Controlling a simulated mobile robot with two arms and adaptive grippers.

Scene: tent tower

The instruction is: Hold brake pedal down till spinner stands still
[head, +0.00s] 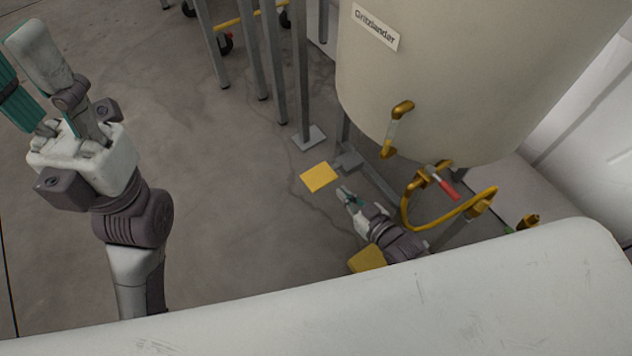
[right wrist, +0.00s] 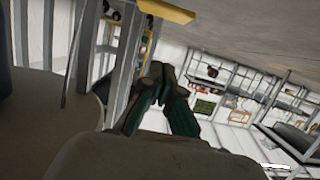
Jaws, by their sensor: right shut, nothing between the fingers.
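A flat yellow plate (head: 319,177) lies low at the floor beside the tank's grey foot; it looks like the brake pedal, but I cannot tell for sure. It also shows at the top of the right wrist view (right wrist: 166,11). My right gripper (head: 343,192) is shut and empty, low down just below and right of the plate in the head view. Its closed fingers show in the right wrist view (right wrist: 158,72), apart from the plate. My left gripper (head: 18,58) is raised at the upper left, fingers apart and empty. I cannot make out a spinner.
A big cream tank (head: 440,85) labelled Gritzlander stands at the right. A yellow pipe (head: 408,212) and a red-handled valve (head: 448,189) hang under it. Another yellow piece (head: 366,259) is partly hidden by my right arm. Grey posts (head: 263,60) stand behind. The middle floor is clear.

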